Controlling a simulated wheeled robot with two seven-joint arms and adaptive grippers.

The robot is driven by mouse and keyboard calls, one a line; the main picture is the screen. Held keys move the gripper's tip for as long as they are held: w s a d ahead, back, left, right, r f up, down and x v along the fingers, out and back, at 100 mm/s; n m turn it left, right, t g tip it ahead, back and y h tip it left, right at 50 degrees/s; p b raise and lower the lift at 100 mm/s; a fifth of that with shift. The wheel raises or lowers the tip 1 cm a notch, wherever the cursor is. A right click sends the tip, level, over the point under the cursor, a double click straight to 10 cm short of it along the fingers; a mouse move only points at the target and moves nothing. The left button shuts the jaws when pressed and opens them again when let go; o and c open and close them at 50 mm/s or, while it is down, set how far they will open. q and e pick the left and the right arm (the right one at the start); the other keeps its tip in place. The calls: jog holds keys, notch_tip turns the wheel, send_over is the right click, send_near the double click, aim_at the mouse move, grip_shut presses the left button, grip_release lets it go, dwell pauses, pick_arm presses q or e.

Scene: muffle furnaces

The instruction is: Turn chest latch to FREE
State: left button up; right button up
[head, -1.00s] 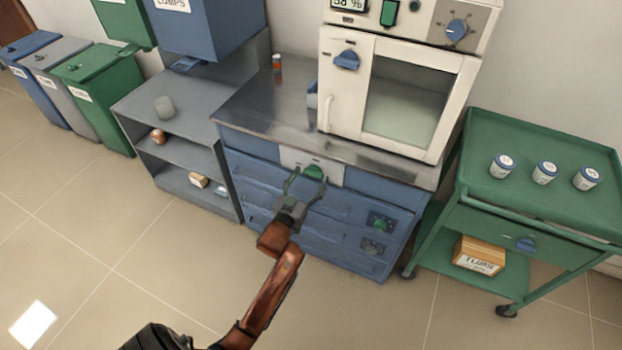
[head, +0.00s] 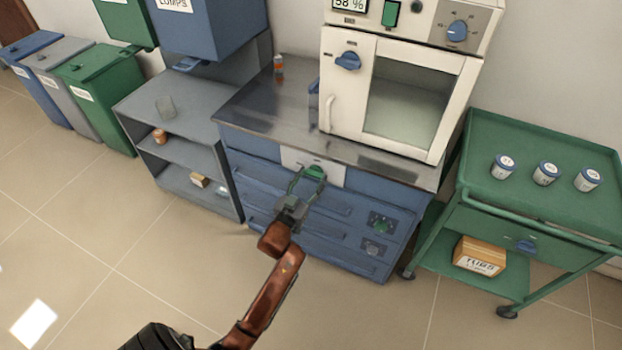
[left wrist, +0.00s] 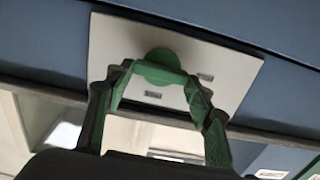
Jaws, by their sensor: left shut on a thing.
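The chest is the blue drawer unit (head: 262,184) under the metal worktop. Its latch is a green knob (head: 315,171) on a pale plate (head: 292,157) at the top of the front. My left gripper (head: 307,178) is shut on the green knob. In the left wrist view the knob (left wrist: 160,66) sits between the two green fingers, in front of the pale plate (left wrist: 112,42). Small labels on the plate are too blurred to read. My right gripper is not in view.
A white furnace (head: 345,95) stands on the worktop. A green trolley (head: 545,210) with several jars stands on the right. A grey shelf (head: 185,150) stands to the left, with bins beyond it. The floor in front is clear.

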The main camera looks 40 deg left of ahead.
pick_arm(q)
jog(key=shift+d+r+m+p, duration=0.1)
jog(key=shift+r+m+p, duration=0.05)
jog(key=shift+m+p, duration=0.7)
jog(key=m+p, duration=0.2)
jog(key=m, duration=0.2)
jog(key=shift+d+m, duration=0.1)
jog(key=shift+m, duration=0.25)
jog(key=shift+f+m, duration=0.2)
jog(key=shift+m, duration=0.7)
jog(key=m, duration=0.2)
jog(key=shift+f+m+p, duration=0.1)
jog(key=shift+m+p, duration=0.2)
jog(key=m, duration=0.2)
jog(key=shift+d+f+m, duration=0.1)
jog(key=shift+m, duration=0.3)
jog(key=m, duration=0.2)
jog(key=shift+m, duration=0.4)
jog(key=shift+m+b, duration=0.35)
jog(key=shift+m, duration=0.35)
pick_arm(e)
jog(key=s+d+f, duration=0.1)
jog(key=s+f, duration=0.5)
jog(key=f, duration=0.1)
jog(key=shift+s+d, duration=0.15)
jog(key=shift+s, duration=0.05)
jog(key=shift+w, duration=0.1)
